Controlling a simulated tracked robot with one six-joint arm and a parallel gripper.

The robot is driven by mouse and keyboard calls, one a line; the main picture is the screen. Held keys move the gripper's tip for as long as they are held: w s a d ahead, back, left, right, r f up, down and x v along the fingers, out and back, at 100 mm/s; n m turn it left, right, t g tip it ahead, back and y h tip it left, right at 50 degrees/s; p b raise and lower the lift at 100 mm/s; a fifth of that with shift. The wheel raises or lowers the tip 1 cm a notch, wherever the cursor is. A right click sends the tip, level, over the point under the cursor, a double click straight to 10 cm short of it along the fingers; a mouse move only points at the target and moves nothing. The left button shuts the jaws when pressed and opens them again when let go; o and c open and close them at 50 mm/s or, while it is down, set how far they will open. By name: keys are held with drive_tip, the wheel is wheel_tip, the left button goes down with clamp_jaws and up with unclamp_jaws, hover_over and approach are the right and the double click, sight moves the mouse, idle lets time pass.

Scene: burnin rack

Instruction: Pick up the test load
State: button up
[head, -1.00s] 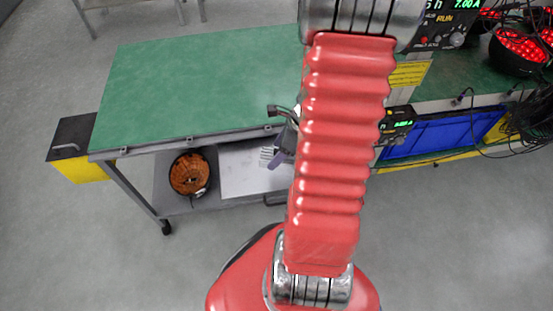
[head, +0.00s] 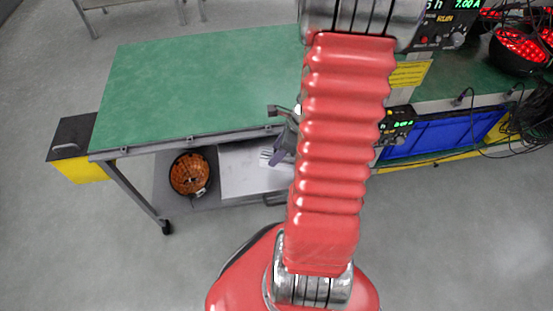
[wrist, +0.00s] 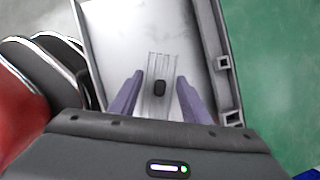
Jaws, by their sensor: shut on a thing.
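A small pale finned block with a dark knob, which I take for the test load (wrist: 151,70), is between the two purple fingers of my gripper (wrist: 159,78) in the wrist view. The fingers are shut on its sides. In the head view its striped side (head: 265,157) shows just left of my gripper (head: 277,157), at the front edge of the green table and over the pale panel below. My red arm hides most of the gripper there. Whether the block touches the panel cannot be told.
The green table (head: 200,85) has a bare top. On its lower shelf are a pale panel (head: 240,172) and a round orange-brown thing (head: 189,174). A black and yellow box (head: 78,150) stands left.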

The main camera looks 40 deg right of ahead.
drive_tip(key=shift+r, duration=0.15)
drive_tip(key=shift+c, duration=0.5)
drive_tip(key=shift+r, duration=4.9)
drive_tip(key=w+a+n+g+h, duration=0.2)
drive_tip(key=w+a+n+g, duration=0.6)
drive_tip(key=w+a+n, duration=1.5)
drive_tip(key=n, duration=0.6)
drive_tip(key=shift+w+a+r, duration=0.15)
drive_tip(key=shift+a+r, duration=0.2)
drive_tip(key=shift+r, duration=0.05)
